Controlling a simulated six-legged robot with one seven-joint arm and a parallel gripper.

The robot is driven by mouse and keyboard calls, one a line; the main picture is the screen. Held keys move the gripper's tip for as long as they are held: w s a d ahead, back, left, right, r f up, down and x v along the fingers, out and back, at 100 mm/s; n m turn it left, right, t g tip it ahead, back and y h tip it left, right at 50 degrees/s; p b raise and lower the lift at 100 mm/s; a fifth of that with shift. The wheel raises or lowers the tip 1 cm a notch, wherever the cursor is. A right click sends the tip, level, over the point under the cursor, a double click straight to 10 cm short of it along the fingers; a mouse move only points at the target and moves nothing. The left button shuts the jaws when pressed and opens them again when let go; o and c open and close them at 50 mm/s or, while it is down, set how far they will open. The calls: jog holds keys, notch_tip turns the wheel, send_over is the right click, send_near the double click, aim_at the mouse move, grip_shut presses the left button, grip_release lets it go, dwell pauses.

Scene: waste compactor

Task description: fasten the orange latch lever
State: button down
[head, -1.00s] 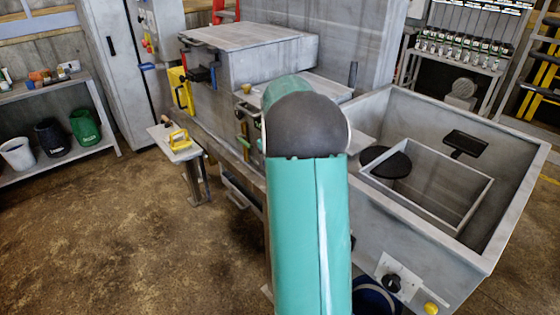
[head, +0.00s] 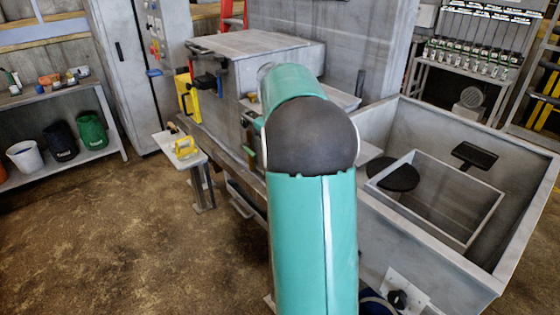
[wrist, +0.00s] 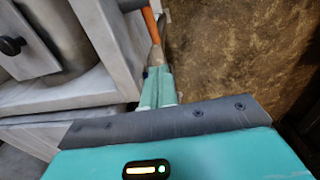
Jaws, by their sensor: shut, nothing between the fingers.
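The orange latch lever (wrist: 152,25) shows at the top of the wrist view, running beside the edge of a grey metal body. My gripper (wrist: 158,70) is in the middle of the wrist view, with its teal fingers together and empty. The fingertips point toward the lower end of the lever. Whether they touch it I cannot tell. In the head view my arm hides the gripper, and I cannot make out the orange lever there.
The grey compactor body (head: 262,45) stands beyond my arm. A large open grey bin (head: 440,245) is at right. A small side table (head: 170,143) holds a yellow item (head: 185,148). The brown floor (head: 120,240) is clear at left.

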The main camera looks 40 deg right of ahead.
jog(key=shift+w+a+r, duration=0.1)
jog(key=shift+r, duration=1.1)
jog(key=shift+w+a+r, duration=0.1)
jog(key=shift+r, duration=1.05)
jog(key=shift+m, duration=0.3)
